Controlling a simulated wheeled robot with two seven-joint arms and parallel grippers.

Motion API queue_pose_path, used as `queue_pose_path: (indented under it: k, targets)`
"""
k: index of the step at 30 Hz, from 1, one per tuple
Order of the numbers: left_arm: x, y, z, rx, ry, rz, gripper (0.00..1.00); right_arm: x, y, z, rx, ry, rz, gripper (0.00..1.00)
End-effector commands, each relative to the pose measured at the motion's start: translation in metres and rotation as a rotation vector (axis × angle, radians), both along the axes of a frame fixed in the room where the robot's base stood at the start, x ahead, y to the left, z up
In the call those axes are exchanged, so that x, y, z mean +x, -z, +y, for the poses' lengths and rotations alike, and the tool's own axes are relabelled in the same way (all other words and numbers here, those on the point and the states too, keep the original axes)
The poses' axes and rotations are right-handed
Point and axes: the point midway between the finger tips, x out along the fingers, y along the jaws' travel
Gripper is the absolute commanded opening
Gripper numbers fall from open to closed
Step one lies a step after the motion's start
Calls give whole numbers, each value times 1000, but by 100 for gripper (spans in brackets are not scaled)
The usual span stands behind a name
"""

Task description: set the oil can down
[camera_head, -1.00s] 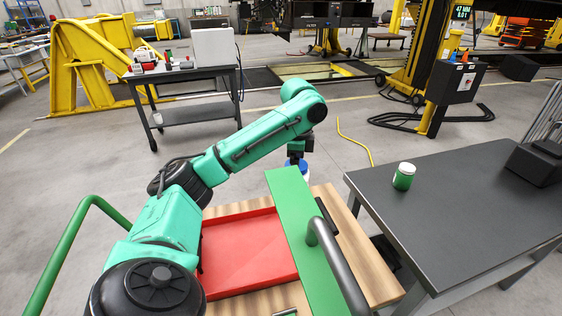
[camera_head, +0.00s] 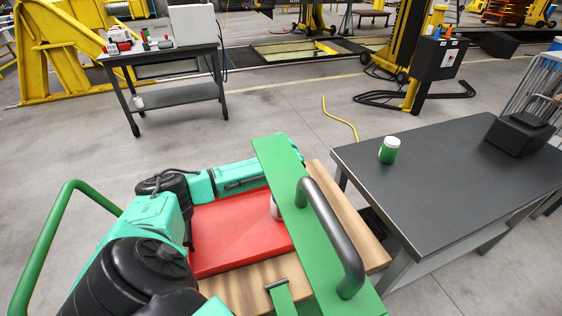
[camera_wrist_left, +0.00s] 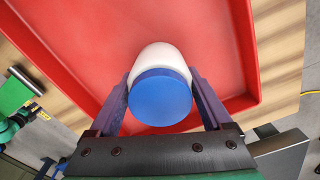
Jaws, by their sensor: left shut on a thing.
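The oil can, white with a round blue cap, is between the two fingers of my left gripper (camera_wrist_left: 160,82) in the left wrist view; the can's white body (camera_wrist_left: 160,55) points toward the red tray (camera_wrist_left: 225,45). The gripper is shut on it near the cap. In the head view only a small white part of the can (camera_head: 275,207) shows, beside a green plate that hides the rest and the gripper. The red tray (camera_head: 232,240) lies below it; I cannot tell whether the can touches the tray floor. My right gripper is out of view.
The tray rests on a wooden top (camera_head: 245,288). The green plate (camera_head: 292,215) with a dark handle (camera_head: 335,235) stands over its right part. A dark table (camera_head: 440,170) at right bears a green-and-white container (camera_head: 389,150). The tray's left part is bare.

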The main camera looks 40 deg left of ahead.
Motion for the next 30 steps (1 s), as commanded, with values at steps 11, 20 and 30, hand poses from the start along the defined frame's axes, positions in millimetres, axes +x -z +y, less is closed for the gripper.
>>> queue_pose_path:
  k: [11,20,30]
  targets:
    - [0,0,0,1,0,-1,100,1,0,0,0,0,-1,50]
    - [1,-18,1,1,-1,-3,100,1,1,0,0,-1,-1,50]
    - [1,-105,0,0,-1,-4,100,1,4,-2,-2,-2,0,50]
